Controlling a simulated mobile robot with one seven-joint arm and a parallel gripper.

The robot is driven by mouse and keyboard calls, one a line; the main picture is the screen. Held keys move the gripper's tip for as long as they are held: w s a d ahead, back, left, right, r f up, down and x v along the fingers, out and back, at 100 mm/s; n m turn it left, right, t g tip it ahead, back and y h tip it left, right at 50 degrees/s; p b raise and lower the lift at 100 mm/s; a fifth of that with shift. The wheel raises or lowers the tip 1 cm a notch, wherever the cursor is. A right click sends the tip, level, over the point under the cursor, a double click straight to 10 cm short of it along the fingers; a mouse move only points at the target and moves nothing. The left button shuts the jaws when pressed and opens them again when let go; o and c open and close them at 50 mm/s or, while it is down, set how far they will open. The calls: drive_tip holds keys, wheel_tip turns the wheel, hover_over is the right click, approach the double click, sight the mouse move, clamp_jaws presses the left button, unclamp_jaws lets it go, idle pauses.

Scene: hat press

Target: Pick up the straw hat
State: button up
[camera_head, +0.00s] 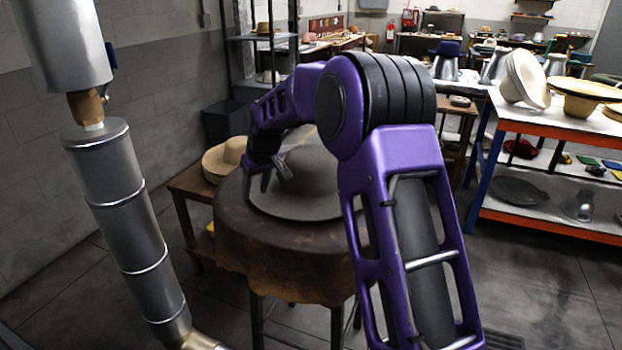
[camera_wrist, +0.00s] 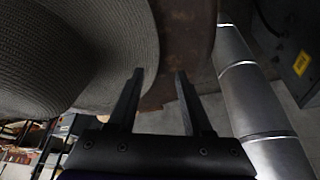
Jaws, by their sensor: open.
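A wide-brimmed grey-tan hat (camera_head: 310,178) with a woven, ribbed surface, which looks like the straw hat, lies brim down on a round table with a brown cover (camera_head: 240,240). My arm hides part of it. My gripper (camera_head: 276,183) is open and empty at the left side of this hat. In the wrist view the hat (camera_wrist: 125,45) fills the upper left, and its brim edge runs between the fingers of my gripper (camera_wrist: 160,72). The left finger overlaps the brim; the right finger is over the brown cover (camera_wrist: 185,40). I cannot tell whether either touches.
A lighter tan hat (camera_head: 226,158) sits on a low wooden stand (camera_head: 190,185) behind the round table, to the left. A metal pipe (camera_head: 125,215) stands at the left front. An orange-edged workbench (camera_head: 560,135) with hats is at the right. Floor between is clear.

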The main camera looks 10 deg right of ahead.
sight(254, 200)
drive_tip(key=x, duration=0.4)
drive_tip(key=shift+w+d+f, duration=0.1)
drive_tip(key=shift+w+f, duration=0.15)
drive_tip(key=shift+w, duration=0.15)
clamp_jaws()
